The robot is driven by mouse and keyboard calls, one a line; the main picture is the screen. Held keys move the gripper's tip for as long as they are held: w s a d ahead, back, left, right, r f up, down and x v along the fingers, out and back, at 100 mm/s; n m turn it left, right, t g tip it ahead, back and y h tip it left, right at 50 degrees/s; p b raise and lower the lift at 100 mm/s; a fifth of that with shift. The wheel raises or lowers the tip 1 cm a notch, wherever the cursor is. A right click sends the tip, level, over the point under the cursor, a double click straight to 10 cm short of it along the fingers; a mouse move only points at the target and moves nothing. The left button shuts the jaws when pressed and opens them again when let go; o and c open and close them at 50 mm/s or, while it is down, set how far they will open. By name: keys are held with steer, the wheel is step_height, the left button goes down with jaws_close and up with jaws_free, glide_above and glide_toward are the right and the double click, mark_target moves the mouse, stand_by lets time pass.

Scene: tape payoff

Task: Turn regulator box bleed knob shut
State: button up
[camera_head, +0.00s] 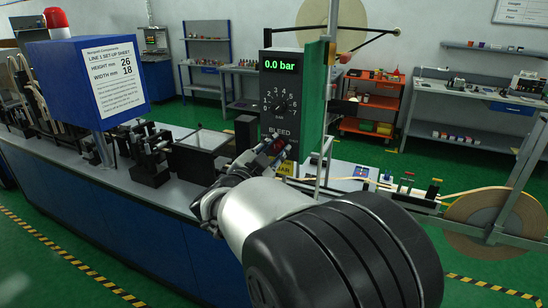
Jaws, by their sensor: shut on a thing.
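The dark grey regulator box (269,90) stands upright at the picture's centre. Its green display (281,66) reads 0.0 bar, and a numbered dial (281,104) sits below it. Under the BLEED label, the small dark red bleed knob (279,145) shows at the tips of my gripper (272,152). My gripper is shut on the knob, reaching up to it from the front. My silver and black wrist hides the fingers in part, and the knob's exact turn cannot be made out.
A green upright panel (314,100) stands close on the box's right. A blue box with a set-up sheet (116,80) stands on the left of the bench, with black fixtures (150,155) between. A large reel (495,222) is at the right. Shelves and benches line the back.

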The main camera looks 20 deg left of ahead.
steer(key=m+b, duration=0.5)
steer(key=m, duration=0.1)
steer(key=shift+d+f, duration=0.1)
steer(key=shift+m+b, duration=1.05)
steer(key=shift+m, duration=1.45)
steer(key=o, duration=1.1)
steer(key=shift+w, duration=0.1)
steer(key=shift+c, duration=0.2)
steer(key=shift+s, duration=0.45)
steer(key=s+a, duration=0.1)
steer(key=s, duration=1)
